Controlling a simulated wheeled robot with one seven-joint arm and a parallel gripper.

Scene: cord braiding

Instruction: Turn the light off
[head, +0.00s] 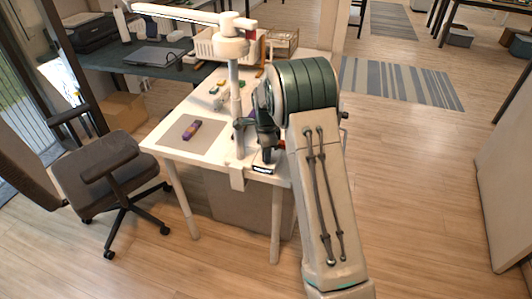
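A white lamp (236,97) stands clamped at the front edge of the white table (165,143). Its pole rises to a thick joint, and its long arm reaches to the upper left. I cannot tell whether it is lit. My gripper (266,152) is dark and points down over the table's front right corner, just right of the lamp's pole. A small dark piece with a bright white strip (263,168) shows right under it at the edge; I cannot tell whether they touch. The fingers are too small and dark to read.
A purple and orange bundle (191,130) lies on a grey mat (185,140) on the table. Small coloured items and a white crate are farther back. An office chair (105,175) stands left of the table. The wooden floor to the right is open, with a striped rug (400,83).

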